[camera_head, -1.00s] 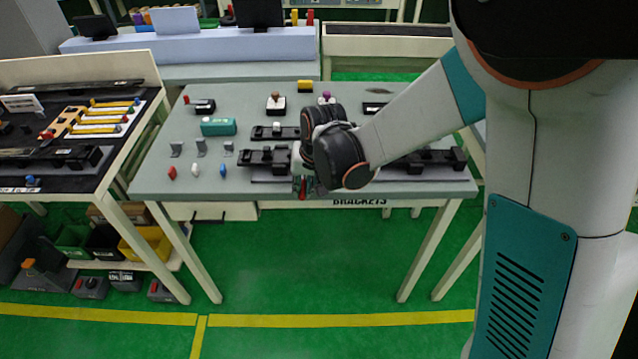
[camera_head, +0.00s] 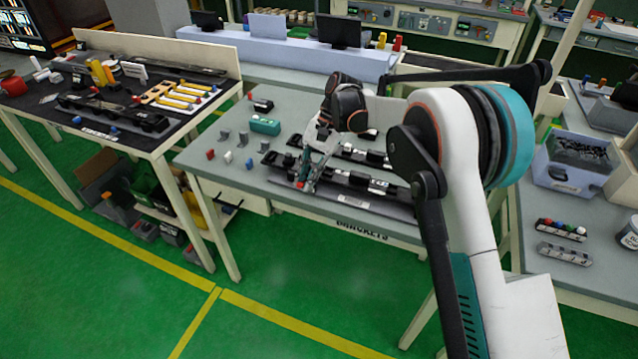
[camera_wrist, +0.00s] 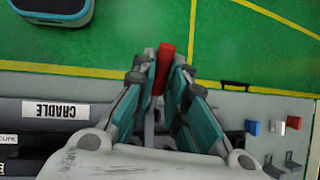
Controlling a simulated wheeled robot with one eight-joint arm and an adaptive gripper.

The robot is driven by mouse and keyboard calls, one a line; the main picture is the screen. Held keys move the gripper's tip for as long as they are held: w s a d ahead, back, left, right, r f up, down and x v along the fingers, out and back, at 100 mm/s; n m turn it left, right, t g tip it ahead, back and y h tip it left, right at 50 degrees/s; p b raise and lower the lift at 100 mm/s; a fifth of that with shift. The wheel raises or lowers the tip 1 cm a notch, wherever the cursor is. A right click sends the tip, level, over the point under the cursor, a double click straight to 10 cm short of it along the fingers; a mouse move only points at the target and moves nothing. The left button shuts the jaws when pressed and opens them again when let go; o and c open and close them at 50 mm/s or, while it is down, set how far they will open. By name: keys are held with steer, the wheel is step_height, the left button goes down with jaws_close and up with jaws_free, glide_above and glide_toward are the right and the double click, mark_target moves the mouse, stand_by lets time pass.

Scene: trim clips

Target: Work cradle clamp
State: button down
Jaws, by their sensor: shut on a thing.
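My gripper (camera_head: 305,180) is low over the front edge of the middle table, at the left end of the long dark cradle fixture (camera_head: 365,205). In the wrist view my gripper (camera_wrist: 163,75) has its teal fingers closed in on a red handle-like piece (camera_wrist: 165,58), which sticks out past the fingertips. In the head view only a small bit of red shows there. The wrist view shows a white CRADLE label (camera_wrist: 55,110) on a dark strip beside the fingers. What the red piece joins to is hidden by my gripper.
Small red (camera_head: 211,154), white (camera_head: 228,157) and blue (camera_head: 249,163) pieces stand left of the fixture, with grey brackets behind them. A teal block (camera_head: 265,125) lies farther back. A dark-topped table (camera_head: 100,140) is at left. Green floor lies open in front.

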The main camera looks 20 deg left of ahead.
steer(key=shift+w+r+g, duration=0.2)
steer(key=shift+w+g, duration=0.1)
steer(key=shift+g, duration=0.3)
steer(key=c, duration=1.6)
jaws_free()
step_height(320, 180, up, 10)
